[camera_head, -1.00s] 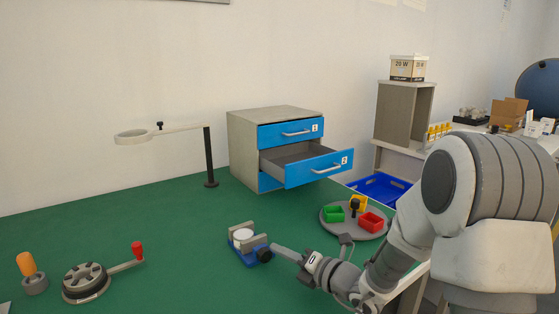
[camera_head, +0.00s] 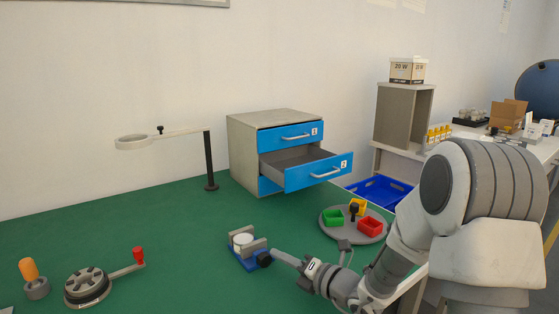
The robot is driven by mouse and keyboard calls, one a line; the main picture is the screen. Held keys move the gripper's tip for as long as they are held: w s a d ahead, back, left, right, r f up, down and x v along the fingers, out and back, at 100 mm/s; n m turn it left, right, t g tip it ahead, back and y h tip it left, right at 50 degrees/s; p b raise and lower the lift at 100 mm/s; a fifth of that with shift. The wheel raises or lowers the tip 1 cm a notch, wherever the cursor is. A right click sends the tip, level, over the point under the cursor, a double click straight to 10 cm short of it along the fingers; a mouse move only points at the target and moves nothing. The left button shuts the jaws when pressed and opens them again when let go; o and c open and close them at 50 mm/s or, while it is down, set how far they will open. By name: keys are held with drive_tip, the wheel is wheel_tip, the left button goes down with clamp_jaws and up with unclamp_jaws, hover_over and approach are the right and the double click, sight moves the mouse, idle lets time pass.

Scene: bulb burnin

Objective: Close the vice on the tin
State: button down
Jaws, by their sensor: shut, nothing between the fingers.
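The vice (camera_head: 252,263) is small, with a blue base and grey jaws, and stands on the green bench in the middle of the picture. A white-topped round tin (camera_head: 242,240) sits between its jaws. The picture is too small to tell whether both jaws touch it. A dark round knob (camera_head: 264,259) is on the vice's right side. My gripper (camera_head: 276,252) is shut and empty, coming from the right, with its tip at or right next to the knob. Whether it touches the knob is unclear.
A turntable with green, red and yellow bins (camera_head: 339,229) is behind my wrist on the right. A drawer cabinet (camera_head: 245,150) with its second drawer (camera_head: 312,174) open stands behind. A magnifier stand (camera_head: 209,160) is left of it. A crank device (camera_head: 88,287) stands front left.

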drive_tip(key=shift+s+a+f, duration=0.15)
drive_tip(key=shift+s+a, duration=0.15)
drive_tip(key=shift+a, duration=0.05)
drive_tip(key=shift+w+d+p, duration=0.15)
drive_tip(key=shift+p, duration=0.3)
drive_tip(key=shift+s+p+v, duration=0.2)
drive_tip(key=shift+p+v, duration=0.3)
drive_tip(key=shift+v, duration=2.5)
drive_tip(key=shift+f, duration=0.1)
